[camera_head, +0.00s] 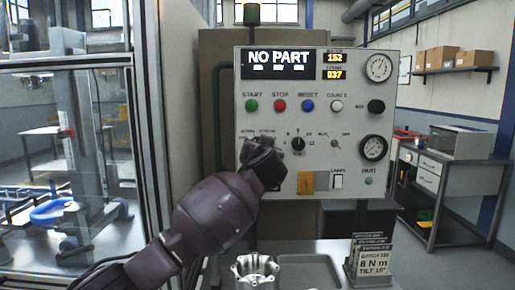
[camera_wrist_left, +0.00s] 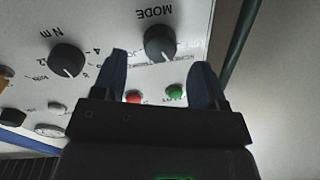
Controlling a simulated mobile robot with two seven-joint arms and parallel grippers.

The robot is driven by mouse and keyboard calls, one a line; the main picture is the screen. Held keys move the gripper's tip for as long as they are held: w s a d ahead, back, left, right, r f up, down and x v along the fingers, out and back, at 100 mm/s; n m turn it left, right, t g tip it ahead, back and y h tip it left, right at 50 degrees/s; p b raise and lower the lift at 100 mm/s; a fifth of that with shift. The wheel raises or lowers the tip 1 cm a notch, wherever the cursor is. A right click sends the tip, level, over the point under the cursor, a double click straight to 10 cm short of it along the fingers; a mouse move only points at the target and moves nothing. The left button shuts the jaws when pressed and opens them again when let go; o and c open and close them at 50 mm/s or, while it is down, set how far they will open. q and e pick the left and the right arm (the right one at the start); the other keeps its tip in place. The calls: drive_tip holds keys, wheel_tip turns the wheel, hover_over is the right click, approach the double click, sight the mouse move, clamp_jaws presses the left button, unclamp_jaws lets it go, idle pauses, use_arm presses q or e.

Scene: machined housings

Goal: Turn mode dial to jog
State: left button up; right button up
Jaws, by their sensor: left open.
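The mode dial (camera_wrist_left: 160,42) is a round black knob on the light grey control panel (camera_head: 225,0). In the left wrist view it shows below the upside-down word MODE, with a pale pointer mark on its lower edge. Small position labels beside it are partly hidden by a finger and hard to read. My left gripper (camera_wrist_left: 160,62) is open, its two dark fingers on either side of the dial; I cannot tell whether they touch it. In the head view my left gripper (camera_head: 265,162) hides the dial. My right gripper is not in view.
A black N m dial (camera_wrist_left: 67,60) sits close beside the mode dial. The green start button (camera_head: 251,105) and red stop button (camera_head: 280,105) are above. A lit display (camera_head: 278,58) reads NO PART. A metal housing (camera_head: 254,270) and a sign stand (camera_head: 370,262) are below the panel.

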use_arm(q)
drive_tip(key=shift+w+a, duration=0.2)
drive_tip(key=shift+w, duration=1.65)
drive_tip(key=c, duration=0.9)
